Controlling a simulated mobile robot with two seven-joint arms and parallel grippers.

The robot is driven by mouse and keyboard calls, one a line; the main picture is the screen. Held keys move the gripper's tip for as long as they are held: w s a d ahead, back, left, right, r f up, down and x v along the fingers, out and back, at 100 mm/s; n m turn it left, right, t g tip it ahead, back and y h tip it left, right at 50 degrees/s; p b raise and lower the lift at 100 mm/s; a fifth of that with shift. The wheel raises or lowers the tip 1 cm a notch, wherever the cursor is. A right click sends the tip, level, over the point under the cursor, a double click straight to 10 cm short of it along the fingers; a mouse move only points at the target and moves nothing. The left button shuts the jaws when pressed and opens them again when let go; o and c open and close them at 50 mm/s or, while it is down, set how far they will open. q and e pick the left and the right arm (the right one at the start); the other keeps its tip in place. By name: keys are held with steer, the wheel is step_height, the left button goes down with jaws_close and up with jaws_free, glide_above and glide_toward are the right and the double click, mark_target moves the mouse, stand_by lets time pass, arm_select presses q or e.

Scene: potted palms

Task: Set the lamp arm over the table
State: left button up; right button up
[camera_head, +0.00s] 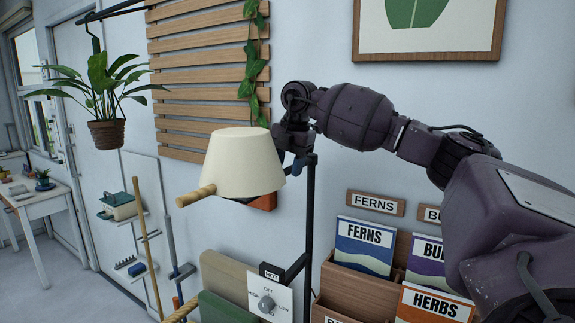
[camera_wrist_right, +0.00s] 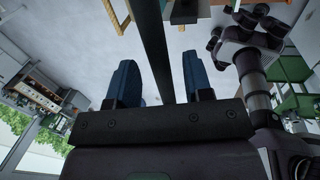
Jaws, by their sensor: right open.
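The lamp has a cream shade (camera_head: 243,163) with a wooden handle (camera_head: 196,195) sticking out at its lower left. A black upright post (camera_head: 310,205) stands just right of the shade. My right gripper (camera_head: 291,166) is behind the shade's right edge, close to the post's top; the shade partly hides it. In the right wrist view its two blue fingers (camera_wrist_right: 158,62) are apart, and a black bar (camera_wrist_right: 154,40) runs between them in the picture. I cannot tell if they touch it. A white table (camera_head: 38,208) stands at the far left. My left gripper is out of view.
A plant in a brown pot (camera_head: 106,134) hangs at the left. Wooden slats (camera_head: 190,70) with a vine are on the wall behind. A rack with seed packets (camera_head: 364,246) and a dial panel (camera_head: 268,298) are below. A tan pole (camera_head: 148,250) leans at the left.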

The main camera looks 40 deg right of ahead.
steer(key=shift+f, duration=0.25)
jaws_close()
stand_by(0.4)
